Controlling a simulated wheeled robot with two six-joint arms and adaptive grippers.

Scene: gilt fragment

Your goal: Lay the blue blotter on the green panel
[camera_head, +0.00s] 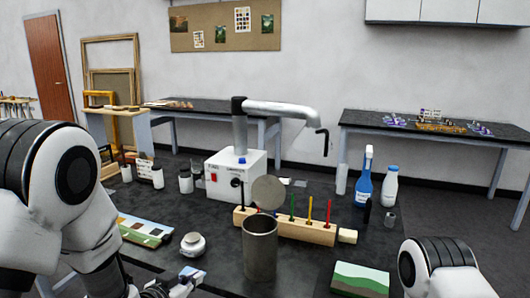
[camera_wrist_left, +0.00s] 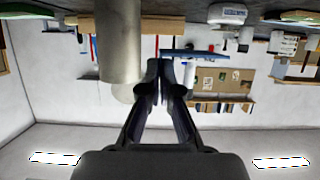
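The green panel (camera_head: 360,279), a small board painted with green bands, lies flat at the table's front right in the head view. My left gripper (camera_head: 172,287) is low at the front, left of the metal cylinder. Its fingers (camera_wrist_left: 160,68) are close together in the left wrist view. A thin blue piece, seemingly the blue blotter (camera_wrist_left: 205,54), shows edge-on at the fingertips; a small pale blue part of it (camera_head: 191,273) shows in the head view. It is well left of the panel. My right gripper is out of view; only its arm shows at bottom right.
A tall metal cylinder (camera_head: 259,250) stands between my left gripper and the panel. Behind it are a wooden block with coloured rods (camera_head: 290,228) and a white machine (camera_head: 234,176).

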